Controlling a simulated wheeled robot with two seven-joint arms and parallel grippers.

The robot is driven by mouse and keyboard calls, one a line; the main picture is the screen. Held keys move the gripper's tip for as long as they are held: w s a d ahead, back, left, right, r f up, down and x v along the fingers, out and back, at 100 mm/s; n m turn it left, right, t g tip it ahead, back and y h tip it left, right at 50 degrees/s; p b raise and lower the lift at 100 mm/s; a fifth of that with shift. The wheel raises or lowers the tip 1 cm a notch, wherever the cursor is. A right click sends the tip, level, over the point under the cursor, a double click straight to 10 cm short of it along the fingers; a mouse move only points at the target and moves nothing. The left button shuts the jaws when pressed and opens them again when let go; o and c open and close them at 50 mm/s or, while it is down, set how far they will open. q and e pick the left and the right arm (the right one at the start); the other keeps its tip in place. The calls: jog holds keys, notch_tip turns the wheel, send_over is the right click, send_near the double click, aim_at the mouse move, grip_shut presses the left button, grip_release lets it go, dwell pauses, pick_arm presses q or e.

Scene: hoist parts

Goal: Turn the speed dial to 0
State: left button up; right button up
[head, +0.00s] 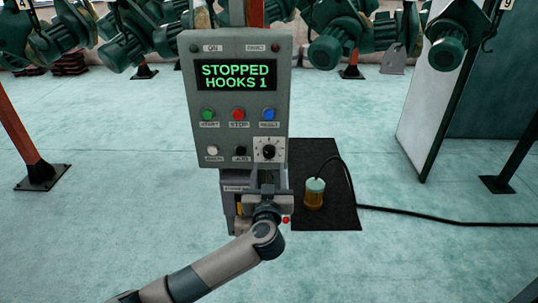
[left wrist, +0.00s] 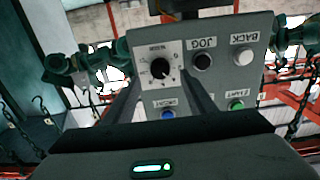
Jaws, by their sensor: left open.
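The speed dial (head: 268,152) is a round black knob on a white scale plate at the lower right of the grey control panel (head: 221,150). In the left wrist view, upside down, the dial (left wrist: 159,69) sits beyond and between my fingers. Its setting is too small to read surely. My left gripper (head: 267,178) is open just below the dial in the head view. Its two dark fingers (left wrist: 162,92) reach towards the dial in the left wrist view; I cannot tell whether they touch it. My right gripper is not in view.
The panel's display (head: 236,75) reads "STOPPED HOOKS 1". Green, red and blue buttons sit above a white button and a black button (head: 241,150) left of the dial.

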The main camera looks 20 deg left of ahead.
aim_at(269, 155)
pick_arm(q)
jog(key=p+x, duration=0.1)
jog(key=x, duration=0.5)
jog(key=shift+w, duration=0.35)
jog(key=c, duration=1)
